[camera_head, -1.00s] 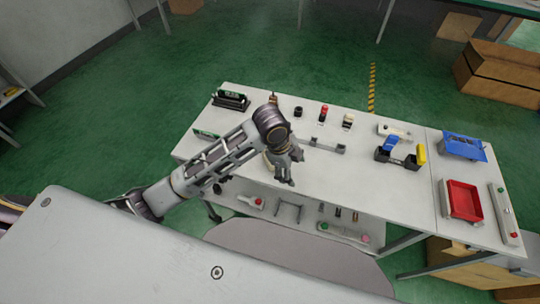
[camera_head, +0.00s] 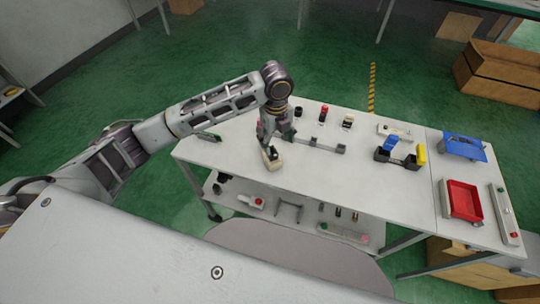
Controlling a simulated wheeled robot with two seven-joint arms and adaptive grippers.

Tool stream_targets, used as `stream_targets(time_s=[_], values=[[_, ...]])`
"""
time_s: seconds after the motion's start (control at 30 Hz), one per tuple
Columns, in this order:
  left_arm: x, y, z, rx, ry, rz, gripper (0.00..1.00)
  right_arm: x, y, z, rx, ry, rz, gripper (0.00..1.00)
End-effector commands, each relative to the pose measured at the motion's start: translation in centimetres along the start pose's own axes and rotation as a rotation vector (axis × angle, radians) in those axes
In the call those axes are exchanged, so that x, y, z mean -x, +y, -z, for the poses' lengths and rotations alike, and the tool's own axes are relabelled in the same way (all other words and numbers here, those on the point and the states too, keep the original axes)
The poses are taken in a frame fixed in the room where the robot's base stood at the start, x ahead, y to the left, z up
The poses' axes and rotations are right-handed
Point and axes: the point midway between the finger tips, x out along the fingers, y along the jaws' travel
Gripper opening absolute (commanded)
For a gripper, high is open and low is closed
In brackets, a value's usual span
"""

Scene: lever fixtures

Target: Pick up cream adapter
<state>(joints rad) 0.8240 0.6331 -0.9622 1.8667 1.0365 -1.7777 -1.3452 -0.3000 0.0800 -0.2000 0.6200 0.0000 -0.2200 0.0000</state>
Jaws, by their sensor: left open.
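A small cream piece with a dark part (camera_head: 348,120) stands in the back row of the table, right of a red piece. Another cream block with a dark middle (camera_head: 271,158) sits near the front edge, just below my left gripper. The pictures do not settle which of these is the cream adapter. My left gripper (camera_head: 270,139) is open, pointing down over the front cream block; I cannot tell if it touches it. The fingers are small and partly dark here. My right gripper is out of view.
A black piece (camera_head: 298,111) and the red piece (camera_head: 323,112) stand in the back row. A grey bracket (camera_head: 326,146) lies right of the gripper. Farther right are a black holder with blue and yellow parts (camera_head: 398,156) and a red tray (camera_head: 463,200). The front middle of the table is clear.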

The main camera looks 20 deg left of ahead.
Motion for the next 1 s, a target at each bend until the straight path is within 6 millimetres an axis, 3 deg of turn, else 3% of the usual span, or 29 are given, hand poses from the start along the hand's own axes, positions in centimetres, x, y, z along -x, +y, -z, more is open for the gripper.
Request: stream_targets(time_s=[0.23,0.67,1.0], values=[[1.2,0.4,-2.0,-0.059,-0.013,-0.037,0.70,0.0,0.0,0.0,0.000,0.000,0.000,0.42],[1.2,0.4,-2.1,-0.066,-0.012,-0.040,0.70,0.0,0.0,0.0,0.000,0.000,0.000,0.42],[-1.5,0.5,-2.2,-0.065,-0.012,-0.041,0.70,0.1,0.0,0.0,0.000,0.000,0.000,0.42]])
